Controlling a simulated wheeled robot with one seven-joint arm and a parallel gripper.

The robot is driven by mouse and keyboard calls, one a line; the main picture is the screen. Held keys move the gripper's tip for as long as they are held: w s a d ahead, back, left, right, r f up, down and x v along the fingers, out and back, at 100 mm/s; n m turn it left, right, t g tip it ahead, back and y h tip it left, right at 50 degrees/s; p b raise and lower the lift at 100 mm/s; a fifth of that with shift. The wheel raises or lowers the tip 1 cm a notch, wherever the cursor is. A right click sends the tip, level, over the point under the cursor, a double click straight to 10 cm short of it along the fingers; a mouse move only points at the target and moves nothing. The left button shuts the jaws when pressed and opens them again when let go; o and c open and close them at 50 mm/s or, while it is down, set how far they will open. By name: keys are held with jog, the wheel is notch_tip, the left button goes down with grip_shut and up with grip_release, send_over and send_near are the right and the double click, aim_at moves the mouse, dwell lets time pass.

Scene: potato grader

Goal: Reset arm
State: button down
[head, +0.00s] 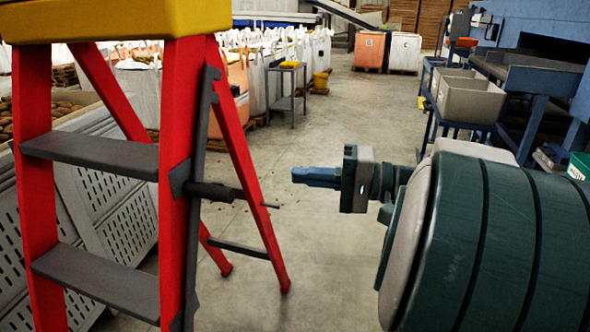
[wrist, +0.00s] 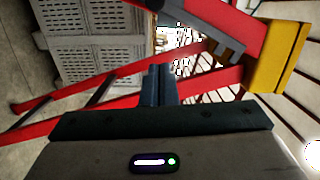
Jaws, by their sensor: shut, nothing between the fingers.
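My gripper (head: 315,177) is in the middle of the head view, with its blue fingers pointing left toward a red stepladder. The fingers are shut and hold nothing. My arm reaches in from the right side. In the wrist view my gripper (wrist: 157,85) shows its closed fingers in front of the ladder's red rails. The red stepladder (head: 178,200) with grey steps and a yellow top stands on the left of the head view, apart from the fingertips. It also shows across the wrist view (wrist: 215,85), turned on its side.
A grey slotted crate (head: 100,190) with potatoes stands behind the ladder. Several white bulk bags (head: 255,80) and a small grey table (head: 287,90) are farther back. Grey bins (head: 470,98) stand on a blue frame at right. The concrete floor down the middle is clear.

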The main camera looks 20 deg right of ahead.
jog(key=s+a+n+g+h+p, duration=0.1)
jog(key=s+a+g+h+p, duration=0.5)
jog(key=a+p, duration=0.5)
jog(key=s+d+r+n+h+p, duration=0.3)
jog(key=h+p, duration=0.6)
jog(key=p, duration=0.3)
jog(key=shift+d+r+n+g, duration=0.3)
jog(key=shift+n+g, duration=0.1)
jog(key=shift+n, duration=0.3)
jog(key=shift+s, duration=0.1)
